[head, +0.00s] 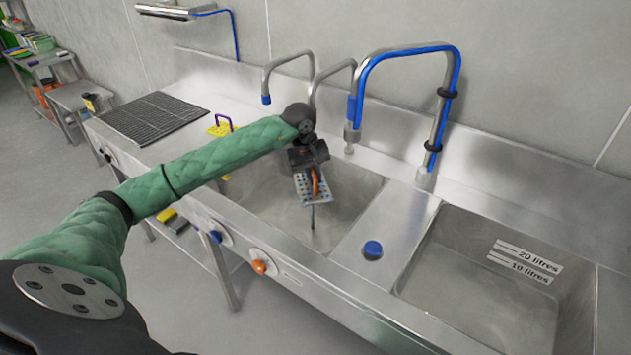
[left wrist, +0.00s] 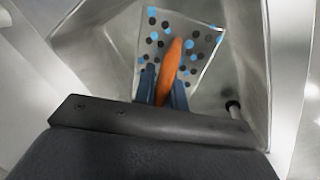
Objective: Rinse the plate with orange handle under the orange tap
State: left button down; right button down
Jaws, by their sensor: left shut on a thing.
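The plate with orange handle (head: 304,186) is a light perforated sheet with black and blue spots, tilted above the left sink basin (head: 262,195). My left gripper (head: 313,168) is shut on its orange handle. In the left wrist view the fingers (left wrist: 162,88) close around the orange handle (left wrist: 171,68), with the spotted plate (left wrist: 205,42) beyond. An orange knob (head: 259,267) sits on the sink's front panel. No spout shows orange; a plain grey spout (head: 331,73) stands behind my gripper, its lower end hidden. I see no running water. My right gripper is out of view.
A blue-tipped spout (head: 267,84) and a tall blue tap (head: 404,50) rise behind the basins. A blue knob (head: 373,249) sits on the divider before the right basin (head: 470,275). A yellow piece with purple handle (head: 222,126) lies left, near a black rack (head: 153,116).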

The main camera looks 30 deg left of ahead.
aim_at(310, 197)
pick_arm(q)
jog(key=shift+s+d+b, duration=0.25)
jog(key=shift+s+b, duration=0.2)
jog(key=shift+s, duration=0.8)
jog(key=shift+s+d+b, duration=0.2)
jog(key=shift+s+b, duration=0.25)
jog(key=shift+s, duration=0.8)
jog(key=s+r+b, duration=0.1)
jog(key=s+r, duration=0.3)
jog(key=s, duration=0.1)
jog(key=shift+d, duration=0.45)
